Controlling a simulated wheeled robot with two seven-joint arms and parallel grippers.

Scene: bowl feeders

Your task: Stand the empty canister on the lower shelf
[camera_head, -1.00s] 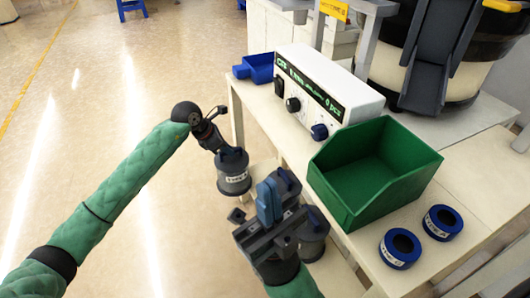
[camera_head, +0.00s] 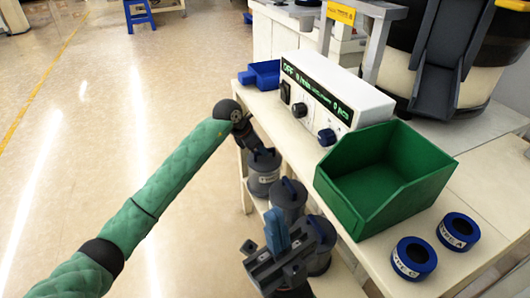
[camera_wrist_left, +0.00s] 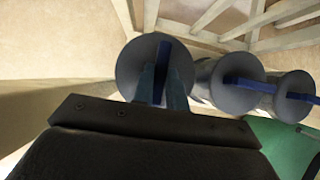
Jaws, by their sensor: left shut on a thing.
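My left gripper (camera_head: 255,150) is shut on the blue handle of a dark grey canister (camera_head: 264,181). The canister hangs upright beside the table's left side, at the lower shelf (camera_head: 335,284); I cannot tell whether its base touches the shelf. In the left wrist view the fingers (camera_wrist_left: 163,84) pinch the handle of this canister (camera_wrist_left: 130,72). Two more blue-handled canisters, a middle one (camera_head: 289,200) and a nearer one (camera_head: 321,258), stand in a row with it. My right gripper (camera_head: 277,236) looks shut and empty, in front of the nearer canister and partly hiding it.
The table (camera_head: 463,192) carries a green bin (camera_head: 385,185), a white control box (camera_head: 330,93), a small blue tray (camera_head: 262,75) and two blue rings (camera_head: 458,231), (camera_head: 414,257). Table legs bound the shelf. The floor (camera_head: 110,130) at left is clear.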

